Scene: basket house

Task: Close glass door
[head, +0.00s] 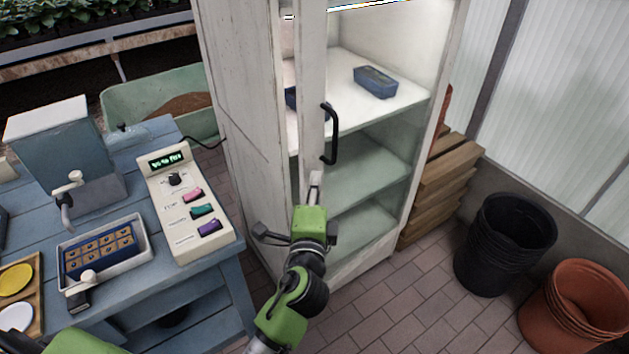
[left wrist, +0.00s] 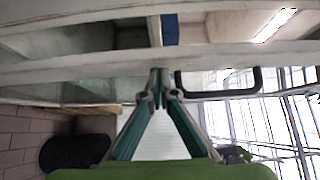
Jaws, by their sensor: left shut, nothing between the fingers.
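A tall white cabinet (head: 240,110) stands in the middle of the head view. Its glass door (head: 313,80) stands open, seen nearly edge-on, with the shelves showing to its right. The door has a black handle (head: 334,135), which also shows in the left wrist view (left wrist: 218,92). My left gripper (head: 315,181) is shut and empty at the door's frame, below the handle. In the left wrist view its fingertips (left wrist: 160,78) meet at the white door frame (left wrist: 90,70); whether they touch it is hard to tell. My right gripper is not in view.
A blue bench (head: 225,285) with a control panel (head: 185,205) stands left of the cabinet. Black pots (head: 505,240), terracotta pots (head: 577,305) and stacked wood (head: 440,185) stand to the right. A blue container (head: 376,82) sits on a shelf. Brick floor is clear in front.

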